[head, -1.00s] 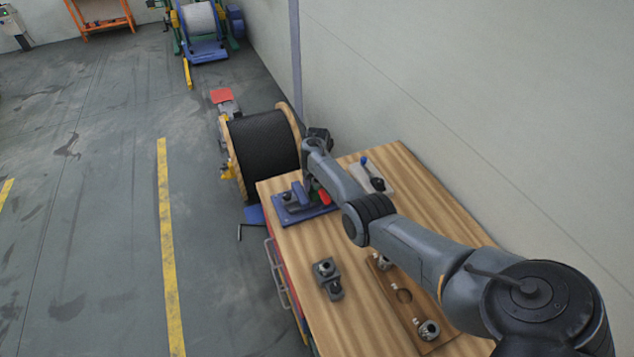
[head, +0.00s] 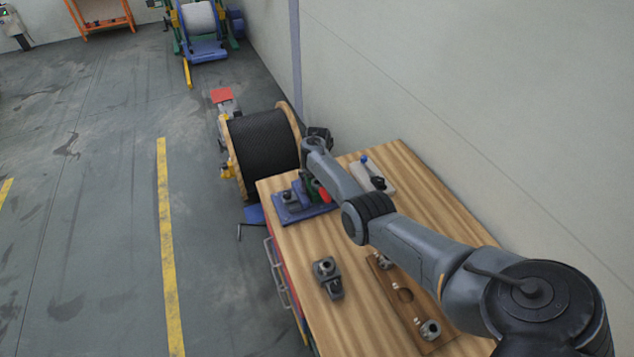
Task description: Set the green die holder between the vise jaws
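The blue vise (head: 303,213) sits at the far left corner of the wooden bench. A small green patch, seemingly the die holder (head: 309,184), shows at the vise beside its blue jaw, under my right wrist. It is mostly hidden, and I cannot tell whether it is seated between the jaws. A red part (head: 324,194) shows just right of it. My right gripper (head: 309,176) points down over the vise. Its fingertips are largely hidden, so its opening and hold are unclear. My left gripper is not in view.
The bench (head: 290,241) also holds a grey clamp block (head: 328,278), a wooden board (head: 399,309) with metal fittings, and a light plate with a blue-tipped lever (head: 373,172). A black cable reel (head: 263,150) stands behind the bench; a wall runs along the right.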

